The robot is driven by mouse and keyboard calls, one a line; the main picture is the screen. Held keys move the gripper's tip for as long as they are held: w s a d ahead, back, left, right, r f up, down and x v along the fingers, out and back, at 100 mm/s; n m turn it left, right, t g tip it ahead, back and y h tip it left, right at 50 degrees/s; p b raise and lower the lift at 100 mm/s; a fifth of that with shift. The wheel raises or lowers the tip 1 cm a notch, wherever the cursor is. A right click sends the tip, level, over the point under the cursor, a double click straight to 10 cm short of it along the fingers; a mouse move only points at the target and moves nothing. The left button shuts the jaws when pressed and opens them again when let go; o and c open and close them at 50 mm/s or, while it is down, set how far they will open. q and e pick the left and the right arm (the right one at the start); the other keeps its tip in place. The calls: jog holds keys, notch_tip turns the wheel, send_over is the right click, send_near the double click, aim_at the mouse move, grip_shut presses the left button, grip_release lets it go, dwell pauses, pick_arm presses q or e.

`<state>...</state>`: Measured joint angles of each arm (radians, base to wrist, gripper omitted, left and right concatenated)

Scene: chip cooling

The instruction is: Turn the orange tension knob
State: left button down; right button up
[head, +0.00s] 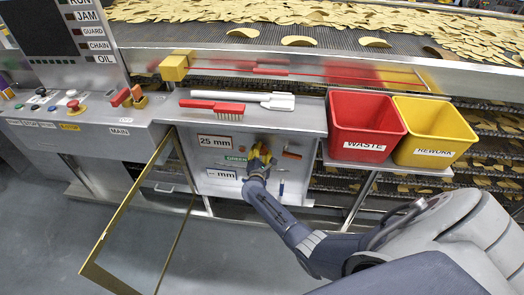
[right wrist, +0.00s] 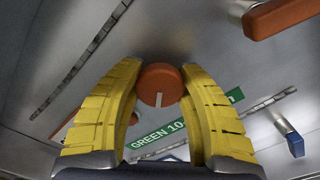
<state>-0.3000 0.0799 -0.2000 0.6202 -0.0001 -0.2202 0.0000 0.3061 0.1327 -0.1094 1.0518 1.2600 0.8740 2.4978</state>
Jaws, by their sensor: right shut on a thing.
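The orange tension knob (right wrist: 160,84) is round with a pale pointer mark on its face, which points downward and slightly left in the right wrist view. My right gripper (right wrist: 161,100) has yellow ribbed fingers, one on each side of the knob, shut on it. In the head view my right gripper (head: 262,158) is at the grey panel (head: 213,187) below the shelf, and it hides the knob there. A green label (right wrist: 158,137) reading "GREEN 10" shows partly behind the fingers. My left gripper is not in view.
An orange handle (head: 291,155) and a blue-tipped lever (head: 281,187) are close to the right gripper. A yellow-framed door (head: 108,238) stands open at left.

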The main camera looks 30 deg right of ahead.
jog(key=o, duration=1.3)
jog(key=shift+o, duration=0.2)
jog(key=v, duration=1.2)
